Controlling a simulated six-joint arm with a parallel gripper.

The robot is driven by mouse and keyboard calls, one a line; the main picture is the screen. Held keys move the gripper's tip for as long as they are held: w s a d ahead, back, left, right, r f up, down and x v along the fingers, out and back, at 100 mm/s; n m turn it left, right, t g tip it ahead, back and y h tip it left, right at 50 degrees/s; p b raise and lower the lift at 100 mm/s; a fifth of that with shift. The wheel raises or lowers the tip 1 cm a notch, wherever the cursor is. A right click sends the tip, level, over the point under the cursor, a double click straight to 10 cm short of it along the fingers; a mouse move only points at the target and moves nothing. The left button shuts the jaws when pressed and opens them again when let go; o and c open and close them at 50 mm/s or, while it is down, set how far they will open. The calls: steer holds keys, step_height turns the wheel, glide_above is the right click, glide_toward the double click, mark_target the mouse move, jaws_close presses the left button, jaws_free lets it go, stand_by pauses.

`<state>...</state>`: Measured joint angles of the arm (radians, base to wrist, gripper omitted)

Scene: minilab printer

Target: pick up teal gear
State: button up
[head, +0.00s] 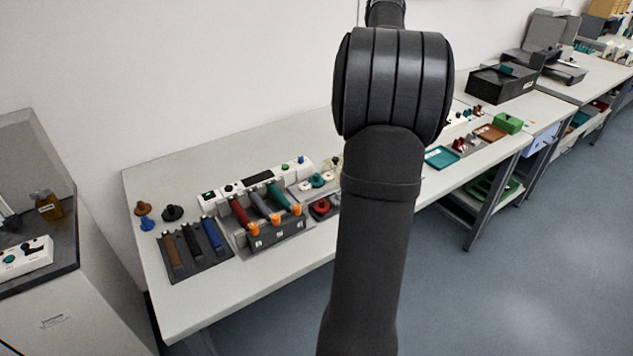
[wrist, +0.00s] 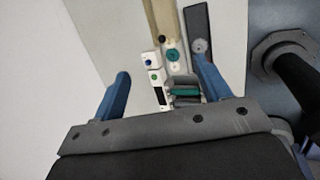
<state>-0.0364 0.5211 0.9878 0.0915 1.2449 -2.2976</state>
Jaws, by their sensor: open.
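A small round teal piece (head: 317,180), which looks like the teal gear, sits on a pale holder at the middle of the long bench in the head view. A round teal piece with a dark centre (wrist: 173,55) also shows in the wrist view, on a pale strip; I cannot tell for sure that it is the same one. My gripper (wrist: 160,66) is open, its two blue fingers wide apart with nothing held. The teal piece lies beyond the fingertips, between them in the picture and apart from them. In the head view my arm hides the gripper.
A grey rack (head: 277,232) with red, grey and teal handles and a dark tray (head: 196,260) of brown, black and blue pieces stand on the left. A white control strip (head: 258,178) runs behind. A teal tray (head: 441,157) lies right of my arm.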

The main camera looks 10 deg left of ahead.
steer(key=m+g+h, duration=0.1)
steer(key=m+g, duration=0.3)
steer(key=m, duration=0.5)
glide_above(317, 174)
steer(key=f, duration=2.7)
steer(key=shift+s+d, duration=0.15)
steer(key=shift+s, duration=0.1)
steer(key=shift+w+f, duration=0.15)
steer(key=shift+f, duration=2.95)
steer(key=c, duration=1.1)
